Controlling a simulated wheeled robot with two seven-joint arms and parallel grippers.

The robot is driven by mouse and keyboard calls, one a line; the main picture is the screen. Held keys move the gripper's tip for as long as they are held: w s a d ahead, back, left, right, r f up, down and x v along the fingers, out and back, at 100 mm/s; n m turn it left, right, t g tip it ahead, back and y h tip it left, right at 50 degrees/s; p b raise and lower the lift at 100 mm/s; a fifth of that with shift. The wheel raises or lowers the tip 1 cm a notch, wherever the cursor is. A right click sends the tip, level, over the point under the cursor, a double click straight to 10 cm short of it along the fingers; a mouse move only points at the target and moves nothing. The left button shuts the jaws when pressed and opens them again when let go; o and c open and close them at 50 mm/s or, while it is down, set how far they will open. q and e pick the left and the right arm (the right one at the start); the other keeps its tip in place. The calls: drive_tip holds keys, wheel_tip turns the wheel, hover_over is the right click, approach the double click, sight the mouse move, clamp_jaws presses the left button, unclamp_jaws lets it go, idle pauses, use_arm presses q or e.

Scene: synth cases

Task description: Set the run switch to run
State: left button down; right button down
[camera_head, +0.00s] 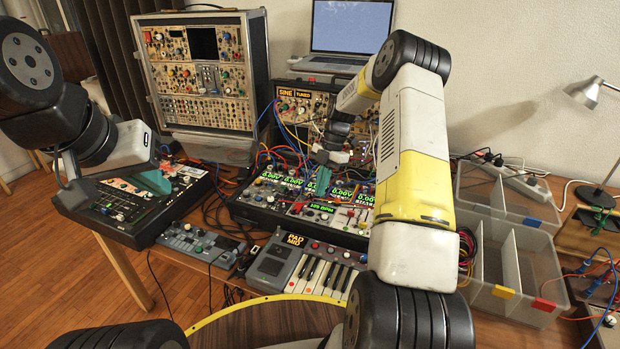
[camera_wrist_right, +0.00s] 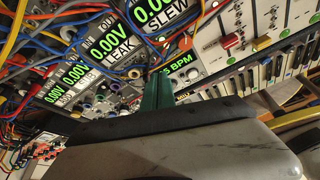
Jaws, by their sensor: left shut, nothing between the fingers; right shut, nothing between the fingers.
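The run switch cannot be singled out for sure in either view. A module with a green BPM display (camera_head: 321,208) sits in the middle of the low synth case (camera_head: 262,214). The display also shows in the right wrist view (camera_wrist_right: 178,65), partly covered by my fingers. My right gripper (camera_head: 322,182) has green fingers, shut and empty, pointing down over the case close to this module. Its fingertips (camera_wrist_right: 158,78) lie just left of the display in the right wrist view; whether they touch the panel I cannot tell. My left gripper (camera_head: 153,182) is shut and empty over a black device at the left.
Patch cables (camera_head: 290,130) loop over the case around my right gripper. A keyboard (camera_head: 318,272) and a small grey-blue unit (camera_head: 198,243) stand in front. A tall modular rack (camera_head: 205,75) and a laptop (camera_head: 350,28) are behind. Clear divided bins (camera_head: 515,270) stand right.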

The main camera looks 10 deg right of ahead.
drive_tip(key=shift+r, duration=0.25)
drive_tip(key=v, duration=0.7)
drive_tip(key=shift+r, duration=0.35)
drive_tip(key=shift+w+d, duration=0.1)
drive_tip(key=shift+d, duration=0.05)
drive_tip(key=s+a+r+m+t+h, duration=0.1)
drive_tip(key=s+a+r+m+t, duration=0.15)
drive_tip(key=s+r+m, duration=0.4)
drive_tip(key=s+a+r+m+t+h, duration=0.1)
drive_tip(key=s+a+r+m, duration=0.25)
drive_tip(key=s+r, duration=0.6)
drive_tip(key=s+a+r+m+t, duration=0.1)
drive_tip(key=s+r+m+t, duration=0.1)
drive_tip(key=s+m, duration=0.5)
drive_tip(key=s+a+r+m+t+y, duration=0.1)
drive_tip(key=s+r+m+t, duration=0.1)
drive_tip(key=s+m, duration=0.4)
drive_tip(key=s+t, duration=0.1)
drive_tip(key=s, duration=0.2)
drive_tip(key=shift+s+r+m, duration=0.15)
drive_tip(key=shift+r+m, duration=0.05)
drive_tip(key=shift+m, duration=0.2)
